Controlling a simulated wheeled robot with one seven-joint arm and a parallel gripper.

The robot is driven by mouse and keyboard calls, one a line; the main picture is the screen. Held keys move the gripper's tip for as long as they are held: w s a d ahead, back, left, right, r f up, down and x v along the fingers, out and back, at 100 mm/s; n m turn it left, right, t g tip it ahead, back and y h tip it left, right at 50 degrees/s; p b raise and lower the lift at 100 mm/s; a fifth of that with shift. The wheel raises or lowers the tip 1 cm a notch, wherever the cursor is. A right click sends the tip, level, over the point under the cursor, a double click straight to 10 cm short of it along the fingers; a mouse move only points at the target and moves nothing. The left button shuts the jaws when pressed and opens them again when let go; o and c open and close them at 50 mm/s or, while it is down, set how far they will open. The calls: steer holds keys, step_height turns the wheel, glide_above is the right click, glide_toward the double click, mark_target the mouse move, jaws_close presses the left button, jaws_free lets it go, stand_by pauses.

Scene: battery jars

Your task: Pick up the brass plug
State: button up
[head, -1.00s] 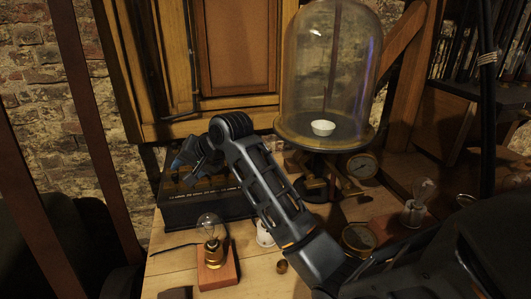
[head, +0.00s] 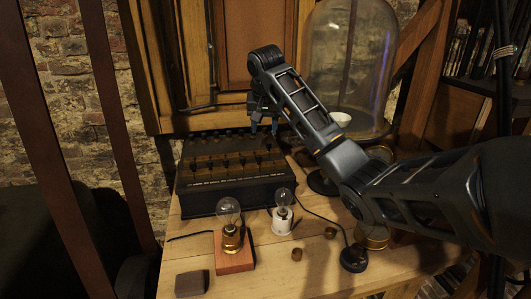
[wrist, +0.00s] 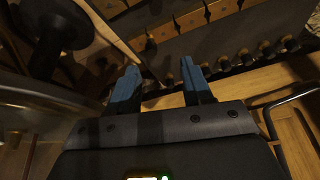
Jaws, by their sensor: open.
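Two small brass pieces lie on the bench top, one at the front (head: 297,254) and one to its right (head: 330,232). They are too small to tell whether either is the brass plug. A long dark box (head: 235,195) stands behind them, with brass blocks and a row of dark knobs on its top. My gripper (head: 262,125) hangs above the back right part of the box, fingers downward. In the wrist view, the blue fingers (wrist: 160,80) are apart with nothing between them. Brass blocks (wrist: 190,20) and dark knobs show beyond the fingertips.
A bulb on a wooden base (head: 234,262) and a bulb on a white base (head: 282,222) stand before the box. A glass bell jar (head: 345,60) stands behind my arm. A dark block (head: 191,283) lies at the front left. Bare bench shows around the brass pieces.

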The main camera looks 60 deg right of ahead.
mark_target(269, 143)
steer(key=shift+s+d+p+x, duration=0.1)
steer(key=shift+s+p+x, duration=0.1)
steer(key=shift+x, duration=1.05)
steer(key=shift+s+d+p+x, duration=0.1)
steer(key=shift+s+x, duration=0.1)
steer(key=shift+x, duration=1.1)
steer(key=shift+s+d+p+x, duration=0.1)
steer(key=shift+s+x, duration=0.1)
steer(key=shift+x, duration=1.05)
jaws_close()
